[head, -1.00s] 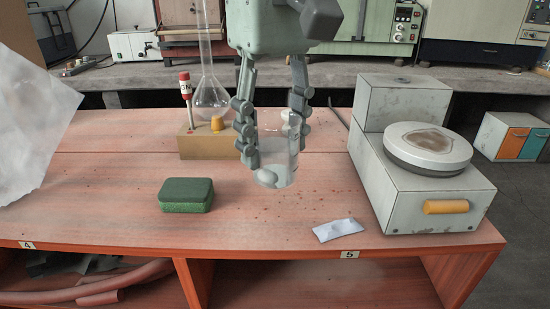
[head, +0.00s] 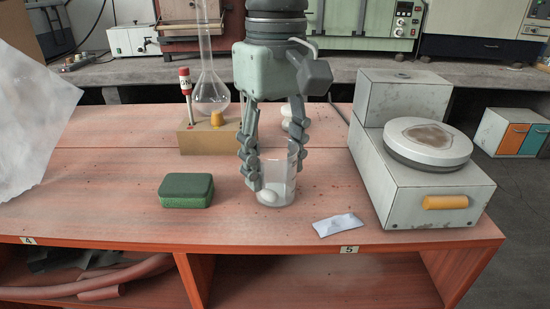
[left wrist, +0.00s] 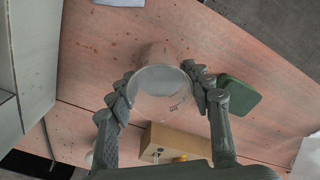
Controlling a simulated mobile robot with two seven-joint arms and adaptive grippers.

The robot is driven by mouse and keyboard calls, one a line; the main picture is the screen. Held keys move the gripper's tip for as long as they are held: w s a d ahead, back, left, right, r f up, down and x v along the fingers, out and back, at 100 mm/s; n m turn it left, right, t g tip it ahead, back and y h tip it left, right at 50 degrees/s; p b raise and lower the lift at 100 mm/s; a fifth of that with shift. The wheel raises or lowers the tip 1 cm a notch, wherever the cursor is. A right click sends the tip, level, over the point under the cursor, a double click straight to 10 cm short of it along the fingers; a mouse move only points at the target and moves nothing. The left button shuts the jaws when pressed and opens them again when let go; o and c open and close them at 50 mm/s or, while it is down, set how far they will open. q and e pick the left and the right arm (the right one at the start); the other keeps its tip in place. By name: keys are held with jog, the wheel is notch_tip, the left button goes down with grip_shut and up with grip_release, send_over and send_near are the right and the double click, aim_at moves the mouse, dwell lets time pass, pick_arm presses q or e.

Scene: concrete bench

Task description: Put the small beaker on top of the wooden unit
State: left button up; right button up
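The small beaker (head: 281,178) is clear glass and upright at the middle of the wooden unit (head: 110,195), a reddish bench with open shelves below. My left gripper (head: 265,175) reaches down from above with its fingers on both sides of the beaker, closed against its wall. In the left wrist view the beaker's round rim (left wrist: 163,79) lies between the fingers (left wrist: 163,92). The beaker's base appears at or very near the unit's top; a tiny gap cannot be ruled out. My right gripper is not in view.
A green box (head: 186,190) lies left of the beaker. A wooden block (head: 195,139) with a flask (head: 211,95) stands behind. A grey hotplate device (head: 428,190) stands at the right.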

pick_arm(q)
jog(key=o, duration=0.4)
jog(key=shift+c, duration=0.2)
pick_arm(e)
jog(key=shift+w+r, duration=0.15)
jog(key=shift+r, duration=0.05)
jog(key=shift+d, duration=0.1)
pick_arm(q)
jog(key=shift+r, duration=0.2)
notch_tip(320, 180, up, 2)
notch_tip(320, 180, up, 10)
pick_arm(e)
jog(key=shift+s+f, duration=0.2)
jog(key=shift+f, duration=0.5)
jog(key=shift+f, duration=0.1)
